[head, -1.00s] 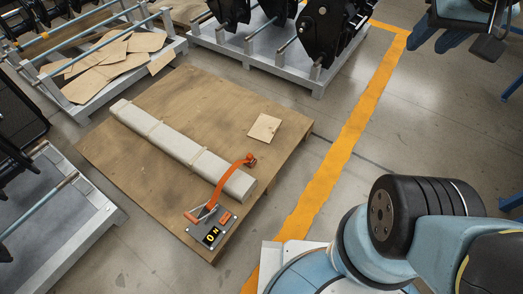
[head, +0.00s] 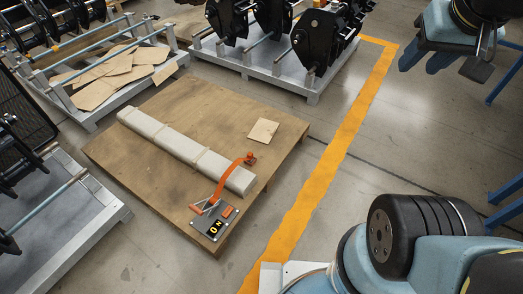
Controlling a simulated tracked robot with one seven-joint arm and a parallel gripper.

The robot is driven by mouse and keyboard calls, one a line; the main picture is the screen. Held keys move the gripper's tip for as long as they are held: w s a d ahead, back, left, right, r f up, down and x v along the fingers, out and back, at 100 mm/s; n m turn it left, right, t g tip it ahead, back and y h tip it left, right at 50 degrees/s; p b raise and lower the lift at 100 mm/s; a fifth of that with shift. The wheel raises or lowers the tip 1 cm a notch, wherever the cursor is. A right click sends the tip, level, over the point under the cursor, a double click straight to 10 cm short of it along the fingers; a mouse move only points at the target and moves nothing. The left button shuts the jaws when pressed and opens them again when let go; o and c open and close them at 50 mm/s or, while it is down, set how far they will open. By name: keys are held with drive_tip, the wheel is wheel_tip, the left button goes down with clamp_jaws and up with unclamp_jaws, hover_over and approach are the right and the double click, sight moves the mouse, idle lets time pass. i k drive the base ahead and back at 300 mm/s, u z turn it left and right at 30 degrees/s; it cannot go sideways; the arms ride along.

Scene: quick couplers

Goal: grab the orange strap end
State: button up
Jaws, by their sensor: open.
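An orange strap (head: 228,180) lies across a long pale wrapped beam (head: 165,138) on a wooden board. Its far end (head: 250,159), with a small dark orange-brown piece, rests just beyond the beam's right edge. Its near end meets an orange-handled buckle (head: 204,207) beside a grey plate (head: 214,226) with a black and yellow marking. My gripper (head: 420,68) is at the top right, with its two blue fingers apart and nothing between them. It is well away from the strap, across the yellow floor line.
The wooden board (head: 135,150) also bears a small tan square (head: 263,131). Metal racks (head: 265,78) with black machine parts stand behind and at left; one rack holds cardboard pieces (head: 115,72). The floor around the yellow line (head: 318,180) is clear. Blue legs (head: 505,85) stand at right.

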sight(250, 155)
drive_tip(key=u, duration=0.2)
drive_tip(key=i, duration=0.9)
drive_tip(key=z, duration=0.1)
